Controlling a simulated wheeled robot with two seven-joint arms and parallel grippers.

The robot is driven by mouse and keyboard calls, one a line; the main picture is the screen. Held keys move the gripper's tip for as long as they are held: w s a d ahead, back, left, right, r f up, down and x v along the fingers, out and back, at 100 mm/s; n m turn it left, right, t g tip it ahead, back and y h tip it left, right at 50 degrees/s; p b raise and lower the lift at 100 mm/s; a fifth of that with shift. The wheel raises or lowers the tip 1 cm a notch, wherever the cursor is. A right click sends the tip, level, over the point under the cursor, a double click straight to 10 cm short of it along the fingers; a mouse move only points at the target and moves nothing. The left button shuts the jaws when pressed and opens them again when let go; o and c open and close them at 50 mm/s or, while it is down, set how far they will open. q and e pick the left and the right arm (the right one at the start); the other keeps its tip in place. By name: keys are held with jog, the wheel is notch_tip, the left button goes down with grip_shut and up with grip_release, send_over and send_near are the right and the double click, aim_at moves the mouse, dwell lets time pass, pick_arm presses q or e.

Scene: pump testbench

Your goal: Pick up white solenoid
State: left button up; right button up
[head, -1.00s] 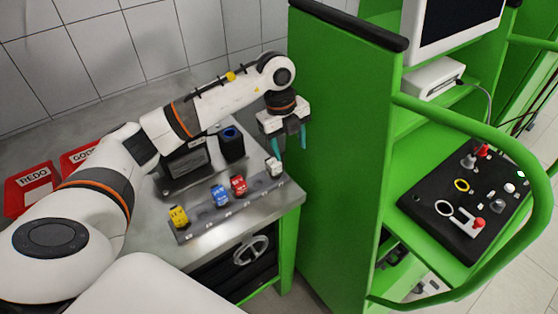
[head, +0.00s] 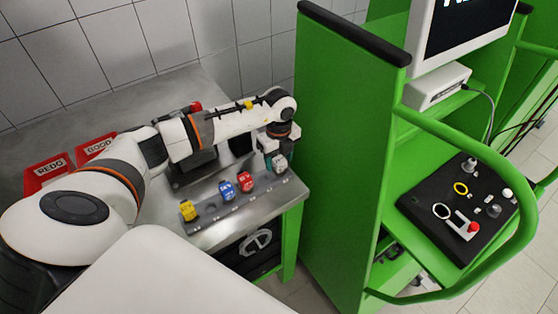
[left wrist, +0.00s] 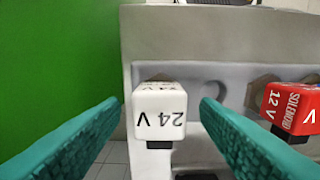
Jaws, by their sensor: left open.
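The white solenoid (left wrist: 160,112), marked 24 V, sits at the end of the grey rack in the left wrist view. In the head view the white solenoid (head: 279,164) is at the rack's right end, partly covered by my gripper. My left gripper (left wrist: 157,105) is open, with a teal finger on each side of the solenoid and a gap to both. In the head view my left gripper (head: 272,156) is lowered right at the solenoid. My right gripper is not in view.
A red solenoid (head: 245,182), a blue solenoid (head: 227,190) and a yellow solenoid (head: 188,210) stand along the rack (head: 212,214). A green cabinet wall (head: 345,150) rises close to the right of the gripper. Red REDO (head: 48,170) and GOOD (head: 97,148) bins stand at the back left.

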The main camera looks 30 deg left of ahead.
aim_at(279, 159)
pick_arm(q)
jog(key=shift+f, duration=0.55)
jog(key=c, duration=0.9)
jog(key=shift+c, duration=0.2)
notch_tip(279, 159, up, 10)
jog(key=b, duration=0.3)
jog(key=shift+f, duration=0.15)
jog(key=shift+r, duration=0.25)
